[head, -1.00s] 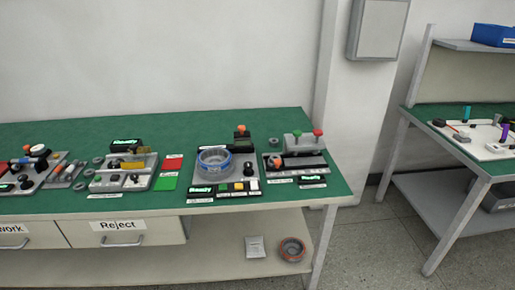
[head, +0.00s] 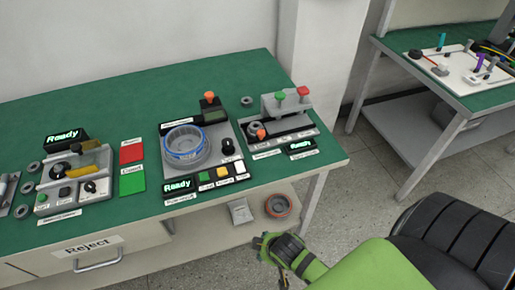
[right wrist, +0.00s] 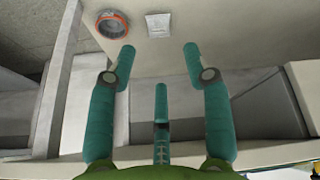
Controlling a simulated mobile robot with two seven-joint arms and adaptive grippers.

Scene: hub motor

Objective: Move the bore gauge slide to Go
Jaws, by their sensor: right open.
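The gauge station (head: 290,128) at the right end of the green bench has a grey block with a green and a red button on top. An orange-tipped knob (head: 260,133) sits at the left of its dark rail, above a row of small labels too small to read; I take this as the slide. My right gripper shows at the bottom of the head view (head: 268,250), in front of and below the bench top, apart from the station. In the right wrist view its teal fingers (right wrist: 158,52) are spread and empty. My left gripper is not in view.
Left of the gauge stands a station with a blue-ringed housing (head: 185,145) and buttons. Red (head: 132,151) and green pads lie further left. An orange ring (head: 278,205) and a white packet (head: 240,212) are on the lower shelf. A second bench (head: 440,140) stands at right.

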